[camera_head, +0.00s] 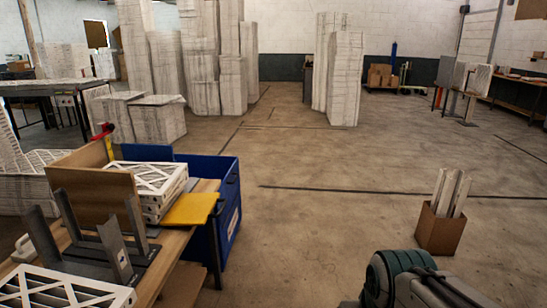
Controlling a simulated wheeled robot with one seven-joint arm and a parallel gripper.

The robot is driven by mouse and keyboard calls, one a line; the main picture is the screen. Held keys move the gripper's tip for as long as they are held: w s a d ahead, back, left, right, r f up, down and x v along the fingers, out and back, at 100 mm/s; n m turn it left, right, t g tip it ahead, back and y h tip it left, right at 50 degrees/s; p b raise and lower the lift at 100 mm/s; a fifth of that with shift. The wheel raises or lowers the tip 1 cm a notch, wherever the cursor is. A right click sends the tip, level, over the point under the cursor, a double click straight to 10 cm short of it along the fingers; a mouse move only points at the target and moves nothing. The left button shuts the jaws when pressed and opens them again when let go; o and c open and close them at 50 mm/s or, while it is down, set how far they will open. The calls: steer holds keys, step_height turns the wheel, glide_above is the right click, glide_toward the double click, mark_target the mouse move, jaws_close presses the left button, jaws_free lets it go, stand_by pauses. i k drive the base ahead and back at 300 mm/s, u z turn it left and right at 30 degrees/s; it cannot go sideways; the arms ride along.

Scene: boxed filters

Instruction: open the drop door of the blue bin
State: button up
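The blue bin (230,190) stands on the floor at the left, beyond and beside a wooden workbench. Its right side faces the open floor, and a pale label shows on it. The bench and the things on it hide much of the bin's near side. I cannot make out the drop door or tell whether it is open or shut. Part of my arm shows at the bottom right, well apart from the bin. My gripper is out of view.
The workbench (180,245) holds white-framed filters (160,185), a yellow piece (190,209), a wooden board (95,200) and grey metal brackets. A brown box (438,230) with upright filters stands on the right. Floor between bin and box is clear. Filter stacks stand behind.

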mark_target(230, 186)
steer(key=z, duration=0.1)
steer(key=i, duration=3.1)
steer(key=u, duration=0.4)
steer(key=i, duration=1.2)
steer(key=u, duration=0.25)
